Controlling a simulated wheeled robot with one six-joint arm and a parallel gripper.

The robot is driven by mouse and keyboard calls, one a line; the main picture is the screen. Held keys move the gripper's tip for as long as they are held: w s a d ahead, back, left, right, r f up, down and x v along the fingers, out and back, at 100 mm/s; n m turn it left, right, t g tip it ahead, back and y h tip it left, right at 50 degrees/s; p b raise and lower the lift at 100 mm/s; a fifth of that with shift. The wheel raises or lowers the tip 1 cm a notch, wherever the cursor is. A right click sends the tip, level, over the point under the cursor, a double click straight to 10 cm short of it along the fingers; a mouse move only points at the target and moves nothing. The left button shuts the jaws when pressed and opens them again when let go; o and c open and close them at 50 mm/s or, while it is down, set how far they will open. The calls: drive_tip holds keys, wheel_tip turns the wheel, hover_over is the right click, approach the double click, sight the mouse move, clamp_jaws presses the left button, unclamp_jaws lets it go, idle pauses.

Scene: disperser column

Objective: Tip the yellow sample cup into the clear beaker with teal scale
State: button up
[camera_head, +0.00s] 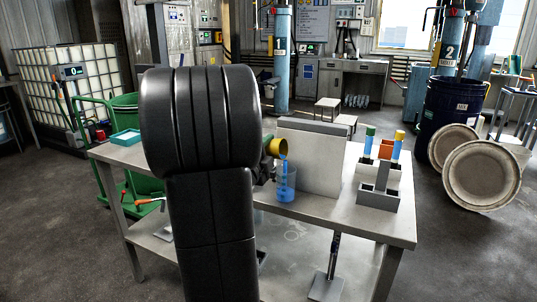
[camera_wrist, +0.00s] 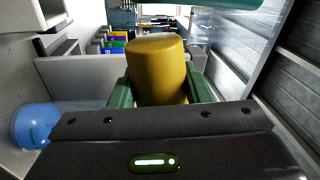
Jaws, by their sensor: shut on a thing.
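The yellow sample cup (camera_head: 276,147) is tilted with its mouth to the right, just above the clear beaker (camera_head: 286,186) on the table. A blue stream runs from the cup's mouth down into the beaker, which holds some blue liquid. The beaker's scale is too small to read. My gripper (camera_head: 262,170) is mostly hidden behind my arm in the head view. In the wrist view the green fingers of my gripper (camera_wrist: 158,88) are shut around the yellow cup (camera_wrist: 157,60). The beaker's blue contents (camera_wrist: 35,125) show at lower left there.
An upright grey panel (camera_head: 310,160) stands right behind the beaker. A grey rack (camera_head: 377,188) with several coloured tubes or bottles stands to the right. A teal tray (camera_head: 125,137) lies at the table's left end. The table's (camera_head: 345,212) front right is clear.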

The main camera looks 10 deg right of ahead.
drive_tip(key=shift+s+d+r+m+b, duration=0.2)
drive_tip(key=shift+r+m+b, duration=0.25)
drive_tip(key=shift+m+b, duration=0.6)
drive_tip(key=shift+s+d+r+m+g+h+b, duration=0.1)
drive_tip(key=shift+d+r+m+g+h+b, duration=0.1)
drive_tip(key=shift+r+m+b, duration=0.4)
drive_tip(key=shift+s+d+r+m+g+h+b, duration=0.1)
drive_tip(key=shift+m+g+b, duration=0.2)
drive_tip(key=shift+m, duration=0.55)
drive_tip(key=shift+r+m, duration=0.1)
drive_tip(key=shift+m, duration=0.2)
